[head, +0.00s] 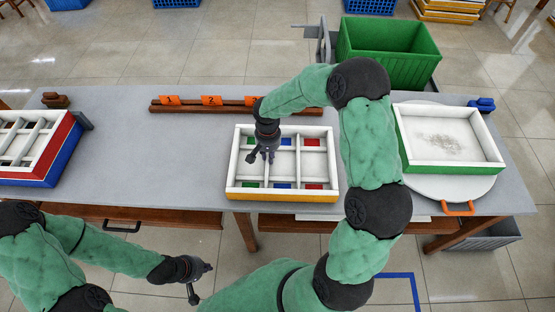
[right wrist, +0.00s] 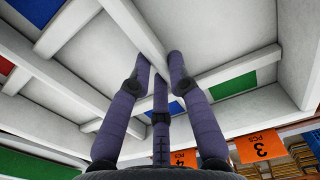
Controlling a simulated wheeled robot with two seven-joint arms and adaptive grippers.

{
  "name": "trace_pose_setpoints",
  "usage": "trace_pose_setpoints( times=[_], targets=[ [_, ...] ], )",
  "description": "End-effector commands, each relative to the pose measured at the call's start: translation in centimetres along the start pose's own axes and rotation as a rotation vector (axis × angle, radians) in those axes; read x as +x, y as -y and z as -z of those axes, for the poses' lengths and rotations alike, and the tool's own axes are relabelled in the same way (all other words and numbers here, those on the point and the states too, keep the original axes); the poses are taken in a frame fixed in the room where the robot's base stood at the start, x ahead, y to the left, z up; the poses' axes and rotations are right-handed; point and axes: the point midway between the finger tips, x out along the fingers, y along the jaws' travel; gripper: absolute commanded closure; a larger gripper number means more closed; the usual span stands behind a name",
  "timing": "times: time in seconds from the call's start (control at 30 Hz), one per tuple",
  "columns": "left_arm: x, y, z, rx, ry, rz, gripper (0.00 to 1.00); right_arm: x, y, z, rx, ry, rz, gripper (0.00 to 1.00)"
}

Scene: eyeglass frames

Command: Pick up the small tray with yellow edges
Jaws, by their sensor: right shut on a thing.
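The small white tray with yellow edges (head: 281,196) is at the middle of the table, near its front edge. It has several compartments with green, blue and red patches. My right gripper (head: 265,154) reaches down into it from above and is shut on a white divider. In the right wrist view the fingers of the right gripper (right wrist: 160,62) close around the white divider (right wrist: 145,38) of the tray. I cannot tell whether the tray is clear of the table. My left gripper (head: 203,280) is empty, fingers apart, in front of the table's front edge.
A tray with red and blue sides (head: 38,150) is at the left. A green-edged white tray (head: 450,168) sits on a round white board (head: 415,189) at the right. A wooden rail with orange number tags (head: 211,100) lies behind. The grey table (head: 150,150) is clear left of centre.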

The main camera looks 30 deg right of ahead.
Motion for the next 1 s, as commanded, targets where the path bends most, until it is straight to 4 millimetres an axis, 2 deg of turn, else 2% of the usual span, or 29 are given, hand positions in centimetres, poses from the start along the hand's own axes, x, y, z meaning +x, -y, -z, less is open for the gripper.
trace_pose_setpoints(
  times=[0.23,0.4,0.47,0.7,0.8,1.0],
  targets=[
    [-0.6,-0.2,0.0,0.000,0.000,0.000,1.00,-1.3,0.0,0.1,0.000,-0.002,0.001,1.00],
    [-1.6,-0.6,-0.1,0.000,0.000,0.000,1.00,-3.8,0.1,0.1,0.000,-0.004,0.002,1.00],
    [-1.8,-0.7,-0.1,0.000,0.000,0.000,1.00,-4.7,1.1,-0.3,-0.004,-0.003,0.001,1.00],
    [-3.3,-1.2,-0.1,0.000,0.000,0.000,1.00,-9.9,5.1,-2.0,-0.004,-0.005,0.003,1.00],
    [-3.7,-1.3,-0.1,0.000,0.000,0.000,1.00,-10.6,7.4,-3.1,-0.007,-0.001,0.001,1.00],
    [-4.3,-1.5,-0.2,0.000,0.000,0.000,1.00,-12.1,10.7,-4.5,-0.004,-0.001,0.000,1.00]
  ],
)
